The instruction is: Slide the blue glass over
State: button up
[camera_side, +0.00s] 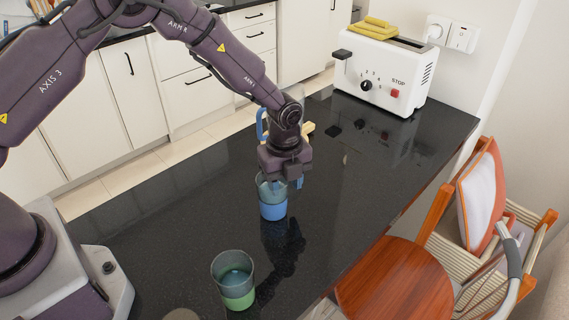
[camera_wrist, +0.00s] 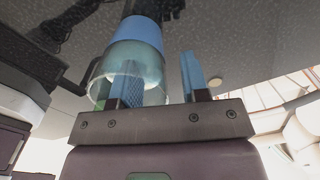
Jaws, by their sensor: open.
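The blue glass (camera_side: 273,210), clear above with a blue lower band, stands upright on the dark counter (camera_side: 170,215). My gripper (camera_side: 285,184) is right above it, pointing down with its jaws open. In the wrist view the glass (camera_wrist: 137,32) is at upper left, and my gripper (camera_wrist: 162,68) has two blue fingers. One finger overlaps the clear part of the glass, seemingly inside its rim; the other is outside, to the right, with a gap. I cannot tell whether the inner finger touches the wall.
A similar glass with a green band (camera_side: 238,296) stands nearer the front. A blue-handled item (camera_side: 262,124) and a wooden piece (camera_side: 307,130) are partly hidden behind my gripper. A white toaster (camera_side: 384,72) stands at the far end. A chair (camera_side: 398,283) is at right.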

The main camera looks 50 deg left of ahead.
jog(key=shift+f, duration=0.65)
grip_shut()
jog(key=shift+s+d+f, duration=0.1)
jog(key=shift+d, duration=2.55)
jog(key=shift+s+d+f, duration=0.1)
jog(key=shift+d, duration=2.5)
jog(key=shift+c, duration=0.2)
grip_release()
jog(key=shift+r, duration=0.1)
jog(key=shift+o, duration=0.2)
jog(key=shift+w+a, duration=0.1)
